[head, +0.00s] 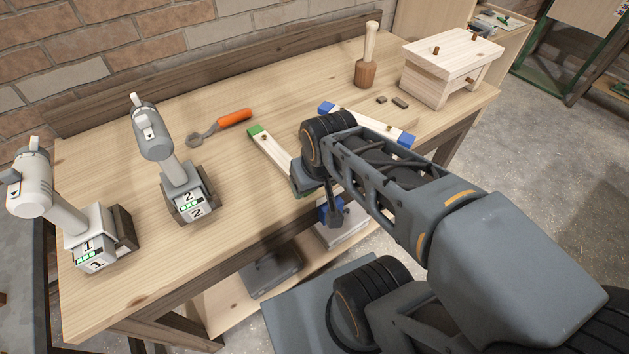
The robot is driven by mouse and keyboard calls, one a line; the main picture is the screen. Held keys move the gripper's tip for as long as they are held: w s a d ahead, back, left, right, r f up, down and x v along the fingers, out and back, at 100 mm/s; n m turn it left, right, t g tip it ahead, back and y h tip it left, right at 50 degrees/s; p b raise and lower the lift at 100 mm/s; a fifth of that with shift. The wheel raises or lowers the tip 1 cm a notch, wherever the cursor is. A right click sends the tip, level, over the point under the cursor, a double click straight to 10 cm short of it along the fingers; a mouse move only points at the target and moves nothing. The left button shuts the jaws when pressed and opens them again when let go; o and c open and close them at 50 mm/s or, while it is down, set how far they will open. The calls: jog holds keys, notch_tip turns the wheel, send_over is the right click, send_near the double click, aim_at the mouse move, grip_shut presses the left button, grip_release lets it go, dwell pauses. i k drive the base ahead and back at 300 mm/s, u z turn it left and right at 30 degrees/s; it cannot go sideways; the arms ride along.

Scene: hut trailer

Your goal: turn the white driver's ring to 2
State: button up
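The white driver (30,185) stands on its battery base at the far left of the bench, its head tilted toward the left picture edge. Its ring (14,188) is at the head's front end; its setting is too small to read. The base carries a label with 1. A grey driver (155,135), labelled 2, stands to its right. My gripper (333,212) points down at the bench's front edge, well right of both drivers and apart from them. My own arm hides part of it, so its opening is unclear.
An orange-handled wrench (222,125) lies behind the grey driver. Wooden strips with green (268,146) and blue (378,126) ends lie near my arm. A mallet (366,62) and a small wooden stool (450,68) stand at the back right.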

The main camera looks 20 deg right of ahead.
aim_at(33, 147)
jog(key=u, duration=3.65)
jog(key=i, duration=1.55)
jog(key=z, duration=3.3)
jog(key=i, duration=0.5)
jog(key=z, duration=0.05)
